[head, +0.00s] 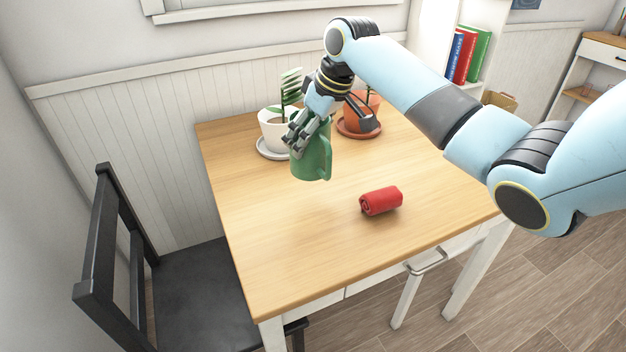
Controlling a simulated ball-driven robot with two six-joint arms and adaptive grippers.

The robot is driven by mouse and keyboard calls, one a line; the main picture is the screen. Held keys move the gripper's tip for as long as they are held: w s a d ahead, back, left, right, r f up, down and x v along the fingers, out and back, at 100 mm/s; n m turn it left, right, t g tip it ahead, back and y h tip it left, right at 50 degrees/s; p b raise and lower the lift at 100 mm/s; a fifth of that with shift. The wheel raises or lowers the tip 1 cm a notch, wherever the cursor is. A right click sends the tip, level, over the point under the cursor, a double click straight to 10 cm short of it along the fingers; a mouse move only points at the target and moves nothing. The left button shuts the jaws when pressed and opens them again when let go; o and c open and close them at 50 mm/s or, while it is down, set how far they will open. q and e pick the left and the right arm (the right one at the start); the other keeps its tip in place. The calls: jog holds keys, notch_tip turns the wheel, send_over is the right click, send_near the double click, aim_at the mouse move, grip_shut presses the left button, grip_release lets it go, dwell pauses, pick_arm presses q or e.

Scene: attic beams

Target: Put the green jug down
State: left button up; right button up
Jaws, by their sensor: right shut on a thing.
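The green jug (310,163) is upright over the wooden table (290,250), left of the table's middle. My right gripper (318,125) is shut on the jug near its top and hides part of its rim. The jug's handle points to the right. A soft shadow lies on the table below and in front of the jug, so it seems to hang a little above the top. My left gripper is not in view.
A black chair (190,290) stands at the left. The table's front left is clear.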

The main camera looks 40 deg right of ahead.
jog(key=shift+s+a+f+p, duration=0.1)
jog(key=shift+s+a+f, duration=0.8)
jog(key=shift+a+f, duration=0.5)
jog(key=shift+s+a+f+p, duration=0.1)
jog(key=shift+s+a+f, duration=0.9)
jog(key=shift+f, duration=0.7)
jog(key=shift+s+a+f+p, duration=0.1)
jog(key=shift+s+a+f, duration=0.65)
jog(key=shift+a+f, duration=0.7)
jog(key=shift+d+f, duration=0.1)
jog(key=shift+f, duration=0.05)
jog(key=o, duration=1.5)
jog(key=p+v, duration=0.1)
jog(key=v, duration=1.1)
jog(key=shift+p, duration=0.35)
jog(key=shift+s, duration=0.1)
